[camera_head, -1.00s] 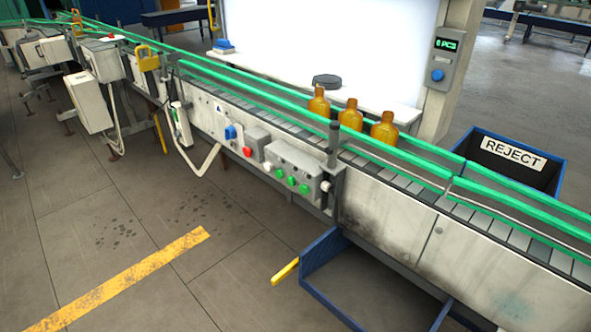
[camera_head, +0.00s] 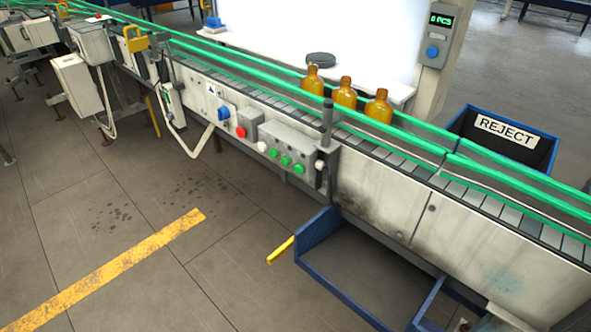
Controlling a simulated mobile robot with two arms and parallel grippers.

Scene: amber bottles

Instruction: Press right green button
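A grey control box (camera_head: 281,140) is mounted on the near side of the conveyor. Several small buttons sit on its face in a slanting row: a white one (camera_head: 261,146) at the left, then three green ones. The right green button (camera_head: 298,169) is the lowest and furthest right of the three. Nothing covers the buttons. Neither of my grippers shows in the head view.
Three amber bottles (camera_head: 344,93) stand on the conveyor (camera_head: 373,139) behind green rails. A red button (camera_head: 240,131) is left of the control box. A blue REJECT bin (camera_head: 507,137) stands behind, right. A blue frame (camera_head: 345,292) juts out below the conveyor. The floor at front left is clear.

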